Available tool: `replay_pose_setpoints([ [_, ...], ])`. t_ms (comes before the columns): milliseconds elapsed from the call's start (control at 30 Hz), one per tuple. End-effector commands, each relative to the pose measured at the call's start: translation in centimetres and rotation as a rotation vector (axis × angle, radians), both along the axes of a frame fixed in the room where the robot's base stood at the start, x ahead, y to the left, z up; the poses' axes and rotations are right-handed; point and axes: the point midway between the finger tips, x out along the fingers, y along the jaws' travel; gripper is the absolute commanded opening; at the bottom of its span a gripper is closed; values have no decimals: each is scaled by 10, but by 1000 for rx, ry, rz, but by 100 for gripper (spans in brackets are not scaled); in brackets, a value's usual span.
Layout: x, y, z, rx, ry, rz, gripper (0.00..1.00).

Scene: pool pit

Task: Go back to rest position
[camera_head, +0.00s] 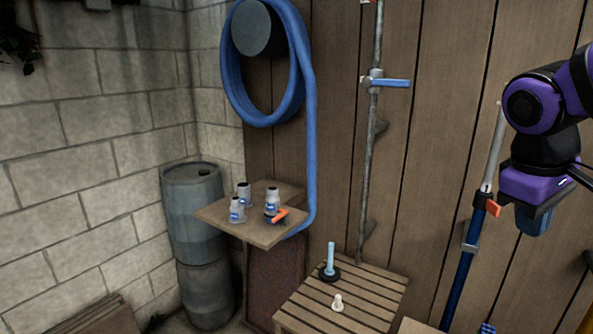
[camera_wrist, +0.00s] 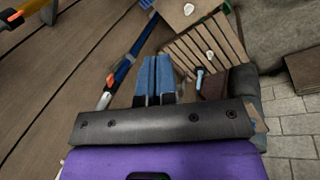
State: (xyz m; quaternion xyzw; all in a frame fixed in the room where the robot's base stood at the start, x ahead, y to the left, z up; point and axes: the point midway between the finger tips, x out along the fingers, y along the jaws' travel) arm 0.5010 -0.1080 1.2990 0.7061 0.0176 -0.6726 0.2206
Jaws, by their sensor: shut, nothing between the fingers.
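My gripper (camera_head: 533,222) hangs at the right of the head view, in front of the plank wall, under the purple wrist. In the wrist view, its two blue fingers (camera_wrist: 154,78) are together with nothing between them. The fingers are apart from the slatted bench (camera_head: 309,305), which lies beyond them in the wrist view (camera_wrist: 236,47). In the head view the gripper is up and to the right of that bench. The fingertips are only partly seen in the head view.
A blue pole (camera_head: 461,277) with an orange clip leans close to my gripper. A light-blue upright piece (camera_head: 331,257) and a white piece (camera_head: 338,303) stand on the bench. A wooden shelf (camera_head: 257,232) holds several fittings. A blue hose (camera_head: 308,130) hangs beside a barrel (camera_head: 196,230).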

Motion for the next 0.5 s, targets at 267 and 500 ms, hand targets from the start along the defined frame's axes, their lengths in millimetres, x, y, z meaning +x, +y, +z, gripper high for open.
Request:
replay_pose_setpoints([
  [267,-49,24,13,228,-261,-170,0],
  [500,-69,37,17,347,-387,-255,0],
])
